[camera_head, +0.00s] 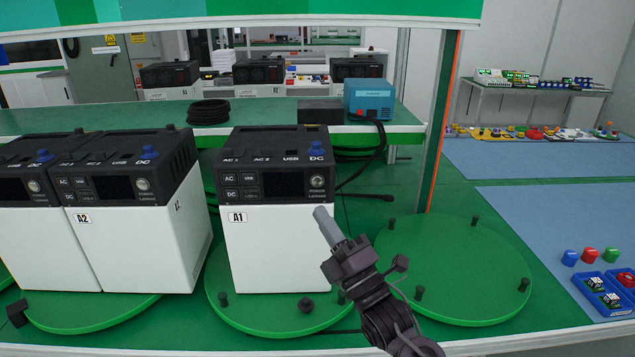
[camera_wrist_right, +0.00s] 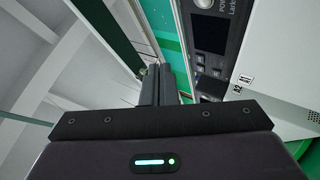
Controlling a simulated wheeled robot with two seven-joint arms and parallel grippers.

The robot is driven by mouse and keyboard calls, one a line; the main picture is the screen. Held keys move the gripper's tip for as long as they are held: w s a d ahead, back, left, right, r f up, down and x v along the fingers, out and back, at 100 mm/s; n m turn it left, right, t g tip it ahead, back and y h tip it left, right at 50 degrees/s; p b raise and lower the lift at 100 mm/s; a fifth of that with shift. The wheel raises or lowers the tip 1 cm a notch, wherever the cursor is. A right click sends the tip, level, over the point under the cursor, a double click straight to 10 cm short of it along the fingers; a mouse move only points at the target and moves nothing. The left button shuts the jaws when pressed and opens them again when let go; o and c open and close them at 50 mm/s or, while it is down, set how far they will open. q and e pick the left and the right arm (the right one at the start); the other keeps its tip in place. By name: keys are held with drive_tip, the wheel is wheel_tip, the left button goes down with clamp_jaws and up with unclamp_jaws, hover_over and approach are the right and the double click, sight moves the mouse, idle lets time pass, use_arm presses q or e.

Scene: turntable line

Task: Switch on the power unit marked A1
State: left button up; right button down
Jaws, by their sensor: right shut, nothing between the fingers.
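The power unit marked A1 (camera_head: 275,250) stands upright on a green round turntable plate (camera_head: 250,322). It has a white lower body and a black top with a dark screen. Its round silver POWER button (camera_head: 317,182) is at the right of the black front panel. My right gripper (camera_head: 321,213) is shut and empty, its tips in front of the unit's right side, a little below the button in the picture. I cannot tell whether they touch the unit. My left gripper is not in view.
A similar unit marked A2 (camera_head: 135,245) stands to the left, with another beside it. An empty green plate (camera_head: 455,268) lies to the right. Behind are a shelf with a blue box (camera_head: 370,99), a black cable coil (camera_head: 208,112) and an orange-edged post (camera_head: 440,130).

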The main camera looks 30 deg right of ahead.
approach(310, 173)
wheel_tip(310, 173, up, 3)
drive_tip(key=w+a, duration=0.2)
drive_tip(key=shift+w+d+f, duration=0.15)
drive_tip(key=shift+w+d, duration=0.45)
drive_tip(key=shift+b, duration=0.3)
idle(1.3)
drive_tip(key=shift+w+d, duration=0.2)
drive_tip(key=shift+w, duration=0.15)
drive_tip(key=shift+w+d+b, duration=0.15)
drive_tip(key=shift+w+b, duration=0.1)
drive_tip(key=shift+b, duration=0.05)
idle(0.6)
drive_tip(key=shift+s, duration=0.1)
drive_tip(key=shift+s+a, duration=0.35)
drive_tip(key=shift+s, duration=0.2)
drive_tip(key=shift+s+a, duration=0.45)
drive_tip(key=shift+s, duration=0.25)
drive_tip(key=shift+s+a, duration=0.45)
drive_tip(key=shift+s, duration=0.3)
drive_tip(key=shift+s+a, duration=0.45)
drive_tip(key=shift+s, duration=0.25)
